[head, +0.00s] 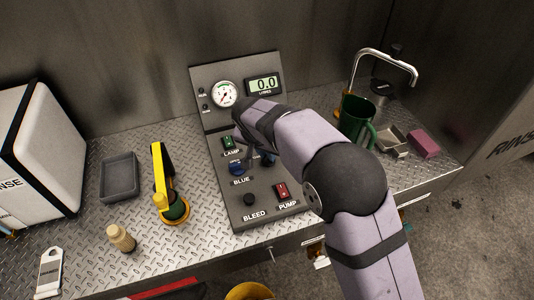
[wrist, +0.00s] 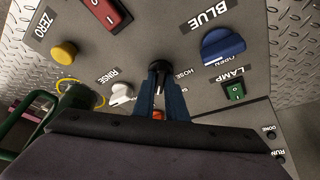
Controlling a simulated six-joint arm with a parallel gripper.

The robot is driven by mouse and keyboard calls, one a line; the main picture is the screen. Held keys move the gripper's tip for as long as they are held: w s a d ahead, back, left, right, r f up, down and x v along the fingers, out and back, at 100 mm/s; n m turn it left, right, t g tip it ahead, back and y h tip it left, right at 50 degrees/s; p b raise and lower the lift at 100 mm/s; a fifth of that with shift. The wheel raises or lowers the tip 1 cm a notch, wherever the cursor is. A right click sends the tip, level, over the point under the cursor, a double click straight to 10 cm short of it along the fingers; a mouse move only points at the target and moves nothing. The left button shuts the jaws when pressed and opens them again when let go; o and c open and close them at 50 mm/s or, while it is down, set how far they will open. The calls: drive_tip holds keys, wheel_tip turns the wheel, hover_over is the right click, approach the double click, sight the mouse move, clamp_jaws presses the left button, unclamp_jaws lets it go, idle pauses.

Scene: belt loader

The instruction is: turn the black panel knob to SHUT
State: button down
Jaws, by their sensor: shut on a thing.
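The black panel knob (wrist: 159,66) sits on the sloping grey panel (head: 215,150), beside a small label that seems to read HOSE. My gripper (wrist: 160,80) has its two blue fingers closed around the knob, one on each side. A pale mark shows between the fingers, but I cannot read the knob's setting from it. I see no SHUT lettering by this knob. In the head view my arm covers the knob, and only a bit of the blue fingers shows.
A green mug (head: 355,118) stands right of the panel.

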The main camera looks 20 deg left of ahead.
sight(272, 171)
drive_tip(key=n, duration=0.2)
drive_tip(key=n+y, duration=0.1)
drive_tip(key=n, duration=0.1)
drive_tip(key=shift+d+r+y, duration=0.1)
drive_tip(key=shift+d+y, duration=0.05)
drive_tip(key=shift+y, duration=0.15)
drive_tip(key=shift+w+n+g+y+p, duration=0.1)
drive_tip(key=shift+n+g+y+p, duration=0.2)
drive_tip(key=shift+n, duration=0.8)
drive_tip(key=shift+w+n+g+y+p, duration=0.15)
drive_tip(key=shift+n+y, duration=0.25)
drive_tip(key=shift+n, duration=0.7)
drive_tip(key=shift+s, duration=0.1)
drive_tip(key=c, duration=1.8)
unclamp_jaws()
drive_tip(key=shift+d, duration=0.1)
drive_tip(key=b+v, duration=0.2)
drive_tip(key=v, duration=0.5)
drive_tip(key=shift+r, duration=0.15)
